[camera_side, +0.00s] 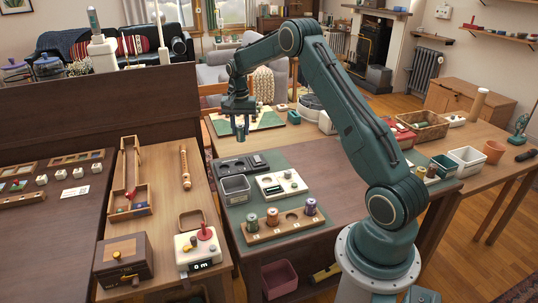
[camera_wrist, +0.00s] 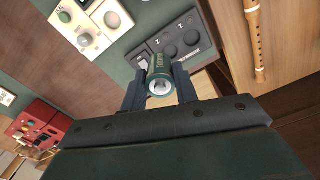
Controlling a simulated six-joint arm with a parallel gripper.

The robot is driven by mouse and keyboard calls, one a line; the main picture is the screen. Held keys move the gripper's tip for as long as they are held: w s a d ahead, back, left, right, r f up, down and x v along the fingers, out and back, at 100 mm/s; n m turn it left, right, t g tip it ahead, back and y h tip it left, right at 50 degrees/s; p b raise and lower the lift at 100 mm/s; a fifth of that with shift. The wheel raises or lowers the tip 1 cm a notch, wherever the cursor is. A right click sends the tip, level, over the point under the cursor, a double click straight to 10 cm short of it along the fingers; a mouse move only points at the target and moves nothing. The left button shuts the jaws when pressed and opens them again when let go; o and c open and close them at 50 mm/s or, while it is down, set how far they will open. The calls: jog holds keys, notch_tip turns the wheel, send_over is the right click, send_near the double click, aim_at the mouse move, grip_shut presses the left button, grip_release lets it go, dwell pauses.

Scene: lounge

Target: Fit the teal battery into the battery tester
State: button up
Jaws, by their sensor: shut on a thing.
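The teal battery (camera_wrist: 158,68) is between the two fingers of my gripper (camera_wrist: 160,88) in the wrist view, its pale round end facing the camera. My gripper is shut on it. In the side view my gripper (camera_side: 240,130) hangs above the back of the green mat; the battery is hard to make out there. Below are a dark grey panel (camera_side: 242,164) with round wells, also in the wrist view (camera_wrist: 190,40), and a cream device (camera_side: 282,184) with a round recess, also in the wrist view (camera_wrist: 90,22). I cannot tell for sure which is the battery tester. The battery is apart from both.
A grey bin (camera_side: 236,189) stands in front of the dark panel. A wooden rack (camera_side: 285,228) with several coloured cylinders stands at the mat's front. A wooden flute (camera_side: 185,168) lies on the left table.

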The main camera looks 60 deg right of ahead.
jog(key=s+a+f, duration=0.2)
jog(key=s+f, duration=0.3)
jog(key=s, duration=0.5)
jog(key=shift+s+f, duration=0.15)
jog(key=shift+s, duration=0.25)
jog(key=shift+f, duration=0.2)
jog(key=shift+f, duration=2.9)
jog(key=shift+f, duration=0.95)
jog(key=o, duration=1.1)
jog(key=shift+r, duration=3.75)
